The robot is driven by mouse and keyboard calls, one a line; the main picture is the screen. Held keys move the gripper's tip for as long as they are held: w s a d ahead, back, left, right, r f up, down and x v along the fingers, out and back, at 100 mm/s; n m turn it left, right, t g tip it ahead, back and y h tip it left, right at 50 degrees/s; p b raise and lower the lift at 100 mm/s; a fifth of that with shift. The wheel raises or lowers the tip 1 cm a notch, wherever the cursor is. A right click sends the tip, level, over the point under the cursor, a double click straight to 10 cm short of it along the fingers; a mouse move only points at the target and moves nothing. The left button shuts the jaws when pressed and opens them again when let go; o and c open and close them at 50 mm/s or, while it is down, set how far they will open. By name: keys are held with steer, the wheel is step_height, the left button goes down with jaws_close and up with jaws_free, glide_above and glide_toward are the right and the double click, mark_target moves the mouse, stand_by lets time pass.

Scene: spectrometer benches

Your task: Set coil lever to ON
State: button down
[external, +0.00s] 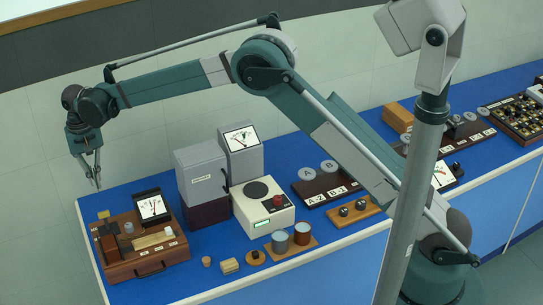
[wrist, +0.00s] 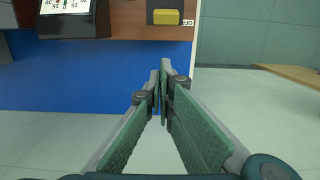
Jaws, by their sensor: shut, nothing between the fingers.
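A brown wooden box (external: 150,268) with a meter (external: 152,208) stands at the left end of the blue bench. A small yellow block (external: 103,214), likely the coil lever's handle, sticks up at its back left corner. In the wrist view the yellow block (wrist: 166,17) is at the top edge, beside a white label reading OFF (wrist: 187,19). My gripper (external: 97,186) points down behind the box, above and slightly left of the yellow block in the external view. Its fingers (wrist: 161,80) are shut with nothing between them, apart from the block. No ON label is readable.
A grey cabinet (external: 200,172) and a cream device (external: 262,210) with a dark round top stand right of the box. Small blocks and two cups (external: 302,232) sit in front. The floor behind the bench (wrist: 60,145) is clear.

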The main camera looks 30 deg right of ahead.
mark_target(108, 220)
steer(key=s+f, duration=0.4)
steer(key=shift+f+p, duration=0.35)
steer(key=shift+p, duration=0.1)
steer(key=shift+s, duration=0.1)
